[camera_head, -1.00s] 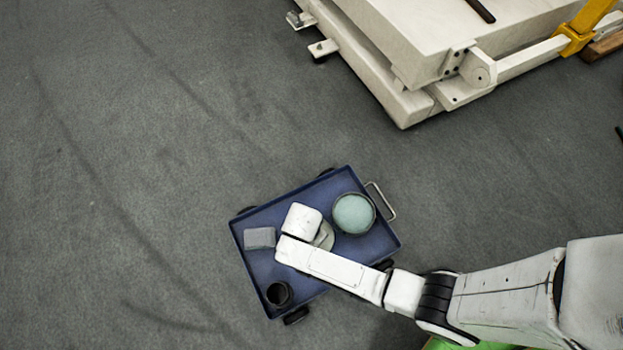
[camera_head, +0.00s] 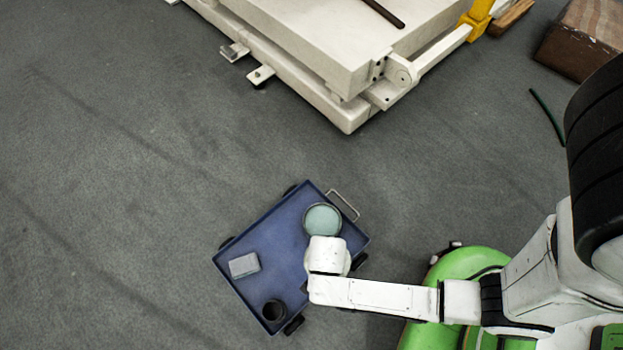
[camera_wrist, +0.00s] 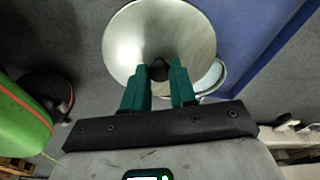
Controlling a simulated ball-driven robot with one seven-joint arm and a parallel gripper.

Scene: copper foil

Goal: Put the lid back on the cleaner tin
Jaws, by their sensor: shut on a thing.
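The lid (camera_wrist: 135,45) is a shiny silvery disc with a dark knob in the wrist view. My gripper (camera_wrist: 159,72) has its green fingers shut on the knob and holds the lid out in front. A strip of the tin (camera_wrist: 212,78) shows past the lid's lower right edge in the wrist view. The lid is to one side of it, overlapping it in the picture; the height gap cannot be told. My wrist hides the lid in the head view.
The blue tray cart (camera_head: 280,225) also carries a grey block (camera_head: 244,265) and a black cup (camera_head: 273,310). A metal handle (camera_head: 344,205) stands at its right end. A large pale platform (camera_head: 320,60) is behind, with open grey floor between. A brown box (camera_head: 578,45) lies far right.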

